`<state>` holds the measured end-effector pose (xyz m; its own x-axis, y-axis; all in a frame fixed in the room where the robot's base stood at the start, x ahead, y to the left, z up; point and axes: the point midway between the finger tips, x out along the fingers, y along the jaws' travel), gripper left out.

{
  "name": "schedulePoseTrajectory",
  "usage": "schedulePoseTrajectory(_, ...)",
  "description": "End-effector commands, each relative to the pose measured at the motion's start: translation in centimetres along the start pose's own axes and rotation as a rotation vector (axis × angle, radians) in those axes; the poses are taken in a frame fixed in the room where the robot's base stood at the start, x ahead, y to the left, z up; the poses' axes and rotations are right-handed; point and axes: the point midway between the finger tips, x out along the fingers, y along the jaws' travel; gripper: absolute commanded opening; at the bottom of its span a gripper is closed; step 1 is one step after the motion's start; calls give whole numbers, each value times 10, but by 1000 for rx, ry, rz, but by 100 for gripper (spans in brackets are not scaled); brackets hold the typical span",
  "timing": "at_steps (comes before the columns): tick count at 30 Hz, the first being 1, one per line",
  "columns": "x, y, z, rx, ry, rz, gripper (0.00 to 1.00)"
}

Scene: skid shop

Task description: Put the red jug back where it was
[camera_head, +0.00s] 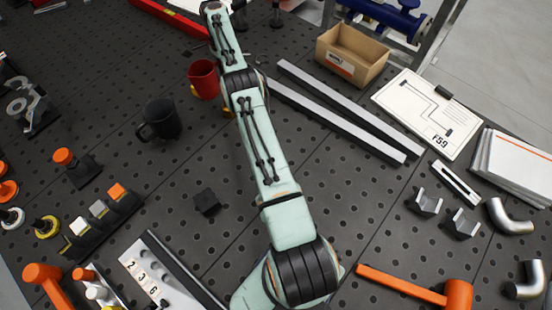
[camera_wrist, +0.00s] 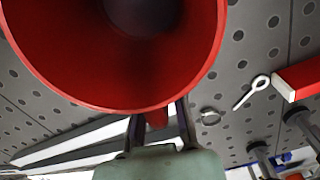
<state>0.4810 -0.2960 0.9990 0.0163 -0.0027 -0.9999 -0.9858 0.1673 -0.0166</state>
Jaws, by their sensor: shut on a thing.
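The red jug (camera_head: 203,79) shows in the head view just left of my arm, near the back of the perforated table. In the wrist view the jug (camera_wrist: 120,105) fills the upper left, with its open mouth toward the camera and its inside dark. My gripper (camera_wrist: 158,118) is shut on the jug's red handle, with one finger on each side of it. In the head view my arm hides the gripper and the handle. I cannot tell whether the jug's base touches the table.
A black mug (camera_head: 160,119) stands left and nearer. Long grey bars (camera_head: 335,118) lie right of my arm, with a cardboard box (camera_head: 350,57) beyond them. A small black block (camera_head: 207,202) lies nearer. The table between mug and block is mostly clear.

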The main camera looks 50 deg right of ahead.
Motion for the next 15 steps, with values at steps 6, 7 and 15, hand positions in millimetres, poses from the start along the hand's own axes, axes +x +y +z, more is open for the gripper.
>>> schedulePoseTrajectory(6,-27,18,-35,-123,-1,0,0)
schedulePoseTrajectory(7,-30,22,-40,-138,-2,2,0)
schedulePoseTrajectory(15,-35,58,-57,-218,-4,5,0)
